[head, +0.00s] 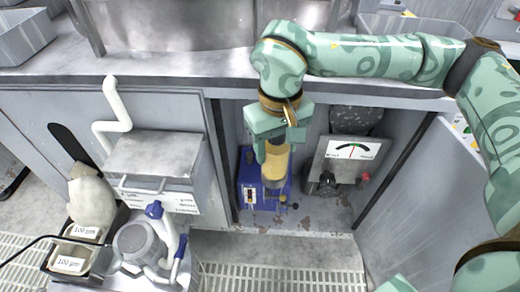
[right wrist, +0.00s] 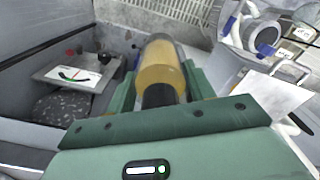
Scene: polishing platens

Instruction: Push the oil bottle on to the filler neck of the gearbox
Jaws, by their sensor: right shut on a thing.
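The oil bottle (head: 276,163), with amber oil in it, is held in my right gripper (head: 275,143) and points down in the head view. In the right wrist view the bottle (right wrist: 161,66) extends out from between the gripper's green fingers (right wrist: 162,88), with a dark part nearest the palm. The blue gearbox (head: 248,190) stands in the open bay under the counter. The bottle's lower end overlaps the gearbox in the head view. The filler neck cannot be made out, and I cannot tell whether the bottle touches it. My left gripper is not in view.
A gauge box (head: 349,150) with knobs stands right of the gearbox, and it also shows in the right wrist view (right wrist: 78,73). The counter edge (head: 200,80) runs above the bay. Left are a grey cabinet (head: 155,158), a white pipe (head: 113,110) and labelled trays (head: 72,262).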

